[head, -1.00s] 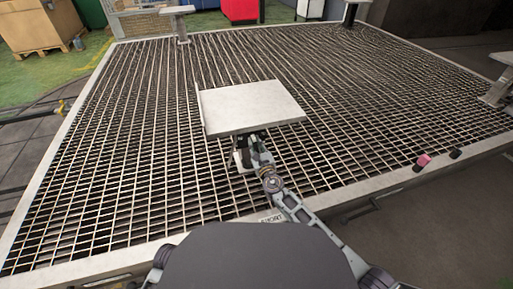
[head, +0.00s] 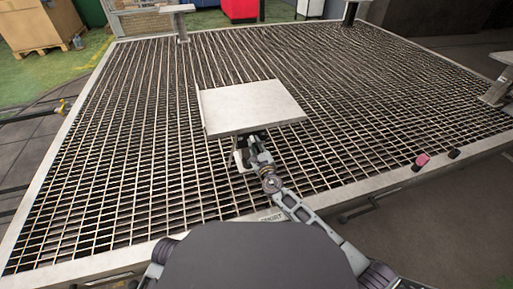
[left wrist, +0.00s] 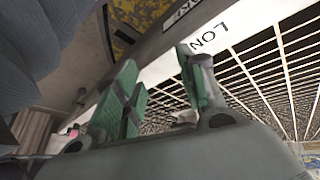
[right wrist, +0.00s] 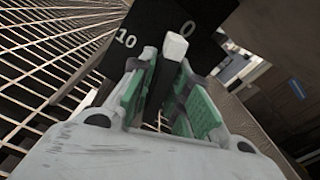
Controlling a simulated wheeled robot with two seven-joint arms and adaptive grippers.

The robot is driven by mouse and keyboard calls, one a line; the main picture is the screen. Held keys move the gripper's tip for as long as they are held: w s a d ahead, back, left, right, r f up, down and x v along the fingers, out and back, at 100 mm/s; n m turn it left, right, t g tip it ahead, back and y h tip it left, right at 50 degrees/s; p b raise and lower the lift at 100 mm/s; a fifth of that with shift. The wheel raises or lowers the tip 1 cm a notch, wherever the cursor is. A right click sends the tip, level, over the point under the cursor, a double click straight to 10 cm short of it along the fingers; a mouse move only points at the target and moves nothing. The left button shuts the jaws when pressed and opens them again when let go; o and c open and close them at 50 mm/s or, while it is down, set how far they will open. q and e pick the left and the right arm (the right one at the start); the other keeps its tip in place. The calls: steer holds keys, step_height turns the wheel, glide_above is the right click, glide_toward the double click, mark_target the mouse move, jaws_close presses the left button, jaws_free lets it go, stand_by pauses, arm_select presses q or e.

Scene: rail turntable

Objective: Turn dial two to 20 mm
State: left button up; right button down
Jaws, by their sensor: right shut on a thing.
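A black dial plate (right wrist: 135,45) with white marks "10" and "0" shows in the right wrist view. A dark lever with a pale tip (right wrist: 175,46) stands in front of it, between the two marks as seen from here. My right gripper (right wrist: 165,90) is shut on the lever, with a green-padded finger on each side. In the head view my right gripper (head: 247,152) is at the near edge of a pale plate, which partly hides it. My left gripper (left wrist: 160,85) is open and empty, beside a pale edge lettered "LON". A 20 mark is not visible.
The pale square plate (head: 252,107) stands above a wide metal grating (head: 130,160) with a pale rim. Smaller pale plates on posts stand around it. A pink block (head: 423,160) and a black one (head: 454,153) sit at the right rim.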

arm_select(q)
steer(key=shift+a+r, duration=0.15)
steer(key=shift+r, duration=0.45)
arm_select(e)
steer(key=shift+n, duration=0.4)
arm_select(q)
steer(key=shift+s+a+r+p, duration=0.1)
steer(key=shift+a+r+p, duration=0.05)
steer(key=shift+r+p, duration=0.2)
arm_select(e)
steer(key=shift+n, duration=0.3)
steer(key=shift+n+p, duration=0.3)
arm_select(q)
steer(key=shift+w+a+r, duration=0.15)
steer(key=shift+w+r, duration=0.05)
steer(key=shift+r, duration=0.6)
steer(key=shift+s+r+y, duration=0.1)
steer(key=shift+s+y, duration=0.1)
steer(key=shift+y, duration=0.1)
steer(key=shift+s+a+r+g+p, duration=0.15)
steer(key=shift+a+r+g+p, duration=0.05)
steer(key=shift+r+g+p, duration=0.15)
arm_select(e)
steer(key=shift+n, duration=0.5)
